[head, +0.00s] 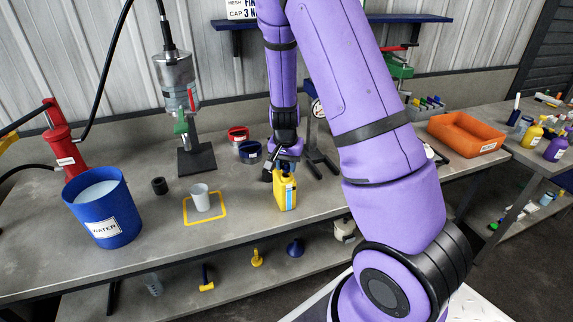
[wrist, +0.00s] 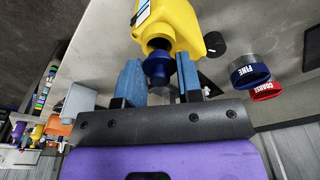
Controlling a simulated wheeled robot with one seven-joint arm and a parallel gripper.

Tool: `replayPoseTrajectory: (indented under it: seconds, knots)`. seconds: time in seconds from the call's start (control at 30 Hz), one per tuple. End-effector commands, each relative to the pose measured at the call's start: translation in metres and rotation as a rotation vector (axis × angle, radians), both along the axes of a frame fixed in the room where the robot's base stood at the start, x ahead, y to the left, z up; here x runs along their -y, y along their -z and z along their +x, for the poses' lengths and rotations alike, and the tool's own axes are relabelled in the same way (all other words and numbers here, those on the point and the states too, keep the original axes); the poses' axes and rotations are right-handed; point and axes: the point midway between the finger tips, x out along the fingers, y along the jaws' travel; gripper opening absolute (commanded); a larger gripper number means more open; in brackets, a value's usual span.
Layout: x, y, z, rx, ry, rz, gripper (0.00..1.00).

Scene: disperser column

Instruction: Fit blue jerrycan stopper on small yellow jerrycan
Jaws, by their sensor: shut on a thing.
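The small yellow jerrycan (head: 285,193) stands upright near the front of the bench in the head view, right of the white beaker. In the wrist view the yellow jerrycan (wrist: 180,18) has its dark neck facing my gripper (wrist: 158,75). The blue stopper (wrist: 156,68) is between my two blue-padded fingers, and they are shut on it. The stopper is in line with the neck and at its mouth; I cannot tell how deep it sits. In the head view my gripper (head: 285,166) is directly above the jerrycan, and the stopper is hard to make out.
A white beaker (head: 200,196) stands in a yellow outline to the left, beside a blue water bucket (head: 98,212). Red (head: 238,134) and dark blue (head: 249,152) cups stand behind. An orange tray (head: 466,134) lies right. Bare bench surrounds the jerrycan's front.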

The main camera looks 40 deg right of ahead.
Motion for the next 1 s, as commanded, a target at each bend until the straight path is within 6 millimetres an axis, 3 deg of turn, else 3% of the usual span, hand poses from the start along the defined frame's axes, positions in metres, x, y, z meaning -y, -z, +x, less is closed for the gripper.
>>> replayPoseTrajectory:
  seconds: [1.0]
  knots:
    - [0.0004,0.007,0.0001,0.0,0.0,0.0,0.11]
